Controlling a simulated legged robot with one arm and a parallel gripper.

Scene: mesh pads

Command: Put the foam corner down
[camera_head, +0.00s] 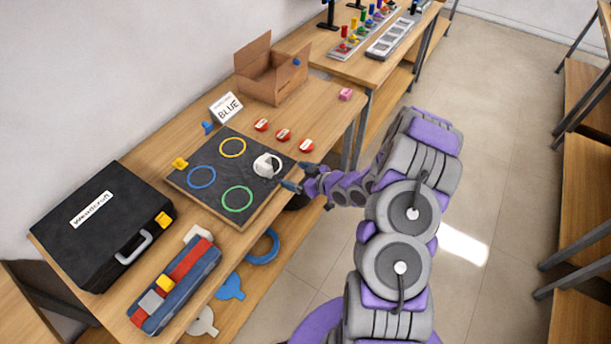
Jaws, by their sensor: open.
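A small white piece (266,164), which looks like the foam corner, is on the right part of a dark square pad (217,177). Its exact shape is too small to tell. The pad has yellow, blue and green ring outlines and lies on the wooden table. My gripper (285,178) is open at the pad's right edge, just right of and below the white piece. I cannot tell whether a fingertip touches it.
A black case (103,225) and a blue-red toolbox (178,285) are at the left. Several red pieces (283,135), a blue piece (207,127), a yellow piece (180,163) and a pink block (345,94) surround the pad. An open cardboard box (271,75) stands behind. Floor at right is clear.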

